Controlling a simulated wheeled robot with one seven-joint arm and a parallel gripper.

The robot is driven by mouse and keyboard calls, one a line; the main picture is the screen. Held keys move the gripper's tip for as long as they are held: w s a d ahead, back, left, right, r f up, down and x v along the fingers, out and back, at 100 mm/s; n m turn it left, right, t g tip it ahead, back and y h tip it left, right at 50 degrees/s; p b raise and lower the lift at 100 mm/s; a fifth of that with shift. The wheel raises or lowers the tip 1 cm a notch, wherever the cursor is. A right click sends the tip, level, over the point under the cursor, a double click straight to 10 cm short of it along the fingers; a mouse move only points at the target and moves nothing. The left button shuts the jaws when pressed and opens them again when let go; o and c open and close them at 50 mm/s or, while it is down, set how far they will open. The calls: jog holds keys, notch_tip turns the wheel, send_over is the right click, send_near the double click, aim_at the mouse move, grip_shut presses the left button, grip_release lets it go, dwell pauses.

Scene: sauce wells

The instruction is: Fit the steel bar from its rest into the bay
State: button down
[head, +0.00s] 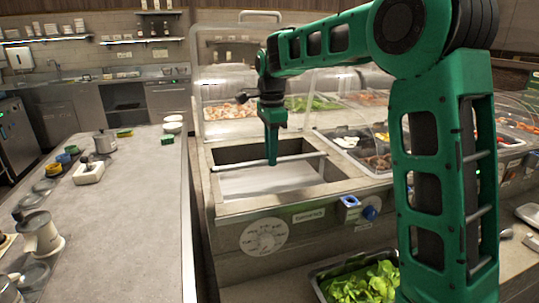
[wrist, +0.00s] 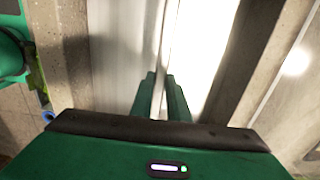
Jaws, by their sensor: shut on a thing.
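The steel bar (head: 300,157) is a thin, pale rod. My gripper (head: 271,161) is shut on it near its middle, pointing down over the open well in the counter. The bar lies across the well opening, with its ends near the left and right rims (head: 240,208). I cannot tell whether the ends touch the rims or are seated. In the wrist view, my gripper's two green fingers (wrist: 161,82) close around the bar (wrist: 161,58), which runs up the picture over the bright well floor. I cannot tell the bay's exact edges or the rest.
Food pans with a glass guard (head: 228,85) stand behind and right of the well. A tray of lettuce (head: 362,283) sits below. A grey worktop (head: 130,210) with pots is at left.

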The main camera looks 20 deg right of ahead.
jog(key=shift+f, duration=0.35)
dwell(0.3)
jog(key=c, duration=1.6)
grip_release()
notch_tip(320, 180, up, 11)
jog(key=shift+f, duration=0.1)
